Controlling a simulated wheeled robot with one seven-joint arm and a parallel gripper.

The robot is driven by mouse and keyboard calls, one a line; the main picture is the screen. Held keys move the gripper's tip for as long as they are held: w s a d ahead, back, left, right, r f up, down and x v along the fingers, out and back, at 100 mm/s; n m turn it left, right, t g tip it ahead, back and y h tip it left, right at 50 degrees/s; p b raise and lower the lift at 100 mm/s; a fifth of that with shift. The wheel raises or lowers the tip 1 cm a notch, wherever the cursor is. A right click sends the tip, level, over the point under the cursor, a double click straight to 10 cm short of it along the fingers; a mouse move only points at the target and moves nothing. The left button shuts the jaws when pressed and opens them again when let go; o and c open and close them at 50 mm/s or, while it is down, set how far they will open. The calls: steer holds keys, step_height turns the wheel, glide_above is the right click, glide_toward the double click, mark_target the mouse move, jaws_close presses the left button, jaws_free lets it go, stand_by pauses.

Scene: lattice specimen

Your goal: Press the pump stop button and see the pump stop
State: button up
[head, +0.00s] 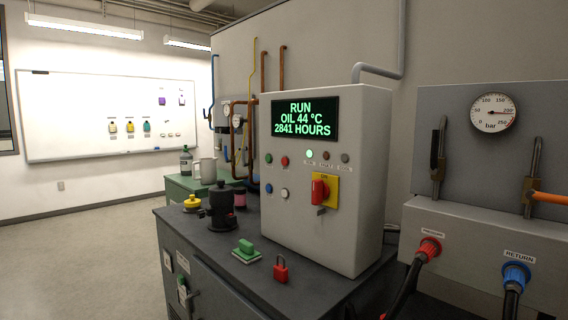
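The grey control box (358,225) stands on the dark bench. Its display (305,118) reads RUN, OIL 44 °C, 2841 HOURS in green. On its front are a green button (268,158) and a red button (284,161). Below them are a blue button (269,188) and a white button (284,193). Their labels are too small to read, so I cannot confirm which is the stop button. A pale green lamp (310,154) is lit, with two dim lamps to its right. A red rotary switch (320,188) sits on a yellow plate. My gripper is not in view.
At right are a pressure gauge (492,113) and hoses at red (429,248) and blue (516,274) couplings. Open floor lies left.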

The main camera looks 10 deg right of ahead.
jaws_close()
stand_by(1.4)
